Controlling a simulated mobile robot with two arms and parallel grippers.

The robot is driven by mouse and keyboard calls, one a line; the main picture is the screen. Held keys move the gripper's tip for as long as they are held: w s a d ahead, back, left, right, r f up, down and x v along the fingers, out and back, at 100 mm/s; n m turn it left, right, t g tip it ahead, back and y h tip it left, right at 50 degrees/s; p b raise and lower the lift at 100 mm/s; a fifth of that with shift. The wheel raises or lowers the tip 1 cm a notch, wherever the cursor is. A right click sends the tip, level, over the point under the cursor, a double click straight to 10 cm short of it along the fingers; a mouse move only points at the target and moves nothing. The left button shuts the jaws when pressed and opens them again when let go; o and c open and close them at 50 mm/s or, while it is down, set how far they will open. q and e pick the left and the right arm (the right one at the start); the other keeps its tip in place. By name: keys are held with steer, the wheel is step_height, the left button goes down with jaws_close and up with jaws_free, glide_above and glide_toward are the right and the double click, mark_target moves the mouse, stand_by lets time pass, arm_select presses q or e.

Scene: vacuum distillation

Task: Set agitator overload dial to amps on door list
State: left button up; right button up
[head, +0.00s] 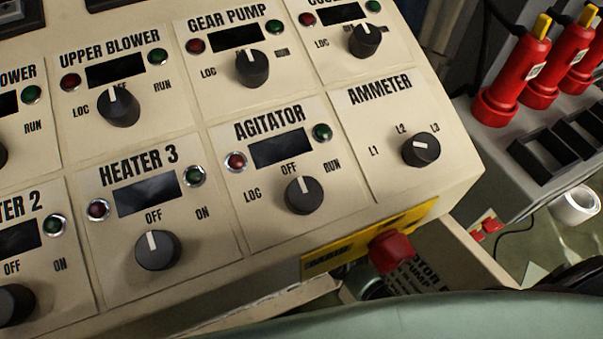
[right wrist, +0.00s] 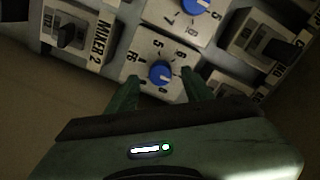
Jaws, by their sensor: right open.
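In the right wrist view, a blue dial (right wrist: 160,72) with a white pointer sits on a white plate with a printed number scale. No agitator label is readable beside it. My right gripper (right wrist: 160,78) is open, its two green fingertips on either side of this dial; I cannot tell whether they touch it. The AGITATOR switch (head: 304,195) points to OFF on the sloped panel. My left gripper is out of view.
A second blue dial (right wrist: 196,5) is close above the first. A switch block marked MIXER 2 (right wrist: 68,37) lies to the left, another block (right wrist: 262,40) to the right. In the head view, a red knob (head: 391,251) juts from the panel's front edge.

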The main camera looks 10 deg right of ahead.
steer(key=s, duration=0.2)
steer(key=s+d, duration=0.1)
steer(key=s, duration=0.2)
steer(key=shift+s+r, duration=0.1)
steer(key=shift+s, duration=0.2)
